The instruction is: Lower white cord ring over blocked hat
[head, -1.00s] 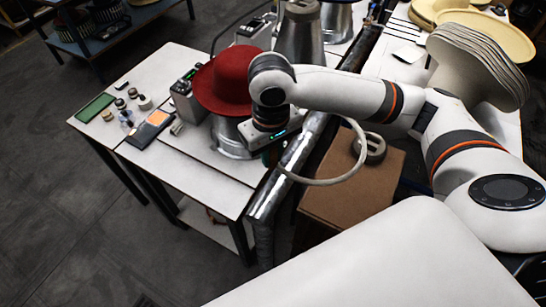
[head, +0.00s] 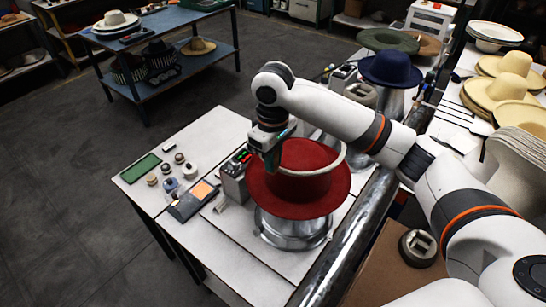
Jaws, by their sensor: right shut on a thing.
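The red hat (head: 275,198) sits brim down on a round metal block stand (head: 290,230) on the white table. My right gripper (head: 271,158) is at the left of the hat's crown, pointing down and shut on the white cord ring (head: 320,172). The ring's near side passes in front of the crown and curves up to the right. Red crown shows inside the ring. The ring looks clear of the brim; how far it is around or above the crown I cannot tell. Its far side is partly hidden by my arm. My left gripper is not in view.
A grey control box (head: 235,180) stands just left of the hat. A blue hat (head: 390,70) on another stand is behind. A metal pipe (head: 345,250) runs along the right.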

